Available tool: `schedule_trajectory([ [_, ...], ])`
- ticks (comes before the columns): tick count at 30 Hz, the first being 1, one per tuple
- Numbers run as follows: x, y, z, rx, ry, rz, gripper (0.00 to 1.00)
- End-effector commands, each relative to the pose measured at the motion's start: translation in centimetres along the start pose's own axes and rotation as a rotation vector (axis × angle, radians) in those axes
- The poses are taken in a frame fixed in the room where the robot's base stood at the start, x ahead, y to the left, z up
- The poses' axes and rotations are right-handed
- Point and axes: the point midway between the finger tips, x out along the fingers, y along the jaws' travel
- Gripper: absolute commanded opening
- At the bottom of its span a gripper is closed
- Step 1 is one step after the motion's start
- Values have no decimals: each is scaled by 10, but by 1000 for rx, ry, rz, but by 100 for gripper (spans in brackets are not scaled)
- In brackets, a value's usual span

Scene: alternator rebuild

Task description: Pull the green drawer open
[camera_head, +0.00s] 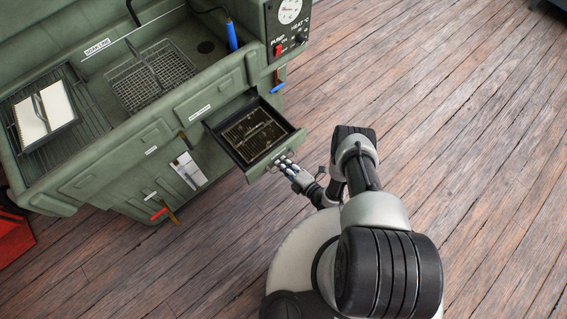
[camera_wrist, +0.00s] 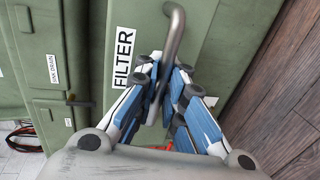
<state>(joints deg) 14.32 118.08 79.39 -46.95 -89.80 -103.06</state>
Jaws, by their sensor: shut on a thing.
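The green drawer (camera_head: 283,149) sticks out of the side of the green wash cabinet, with a dark tray with a mesh insert showing inside it. In the wrist view its green front (camera_wrist: 200,22) carries a FILTER label and a grey bar handle (camera_wrist: 176,27). My gripper (camera_head: 285,163) is at the drawer front in the head view. In the wrist view my gripper (camera_wrist: 164,84) has its blue-padded fingers closed around the bar handle. The handle's lower part is hidden between the fingers.
The green cabinet (camera_head: 107,185) has a sink with wire baskets (camera_head: 150,77) on top. A control box (camera_head: 289,28) stands at its corner. Small valve levers, one red (camera_head: 159,213), one blue (camera_head: 278,88), project from its sides. Wooden floor (camera_head: 440,90) is clear to the right.

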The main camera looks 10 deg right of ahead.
Motion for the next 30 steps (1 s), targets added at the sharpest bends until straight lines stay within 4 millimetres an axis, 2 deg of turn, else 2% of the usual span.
schedule_trajectory([
  [17,1,3,1,-3,1,9,0],
  [18,1,3,1,-3,1,9,10],
  [22,1,3,1,-2,0,7,18],
  [30,0,2,1,-1,0,4,18],
])
